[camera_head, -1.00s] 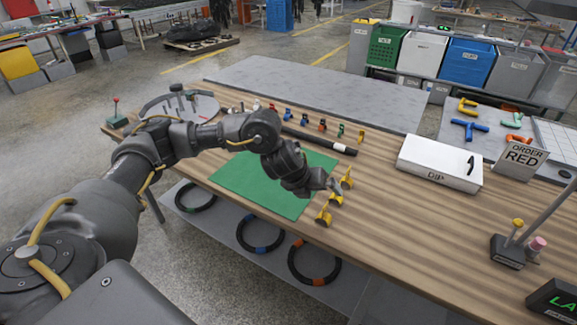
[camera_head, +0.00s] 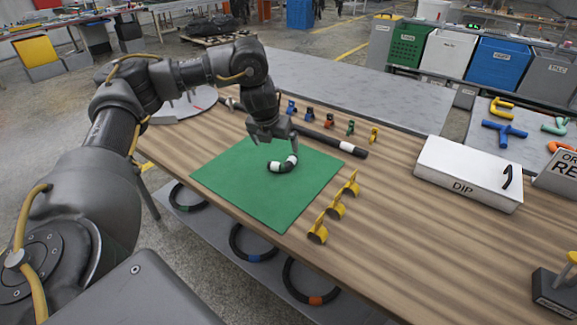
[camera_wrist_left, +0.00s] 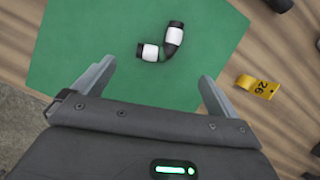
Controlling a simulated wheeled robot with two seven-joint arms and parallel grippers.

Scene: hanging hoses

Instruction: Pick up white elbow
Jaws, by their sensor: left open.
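The white elbow (camera_head: 275,167) is a short, bent black hose piece with two white bands, lying on a green mat (camera_head: 225,180). In the left wrist view the elbow (camera_wrist_left: 174,36) lies on the green mat (camera_wrist_left: 80,40), ahead of the jaws and apart from them. My left gripper (camera_head: 273,141) points down above the elbow, open and empty. In the left wrist view its two fingers (camera_wrist_left: 158,72) are spread wide, with bare mat between them. My right gripper is not in view.
A white DIP box (camera_head: 468,175) sits to the right. Bare wood lies between clips and box.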

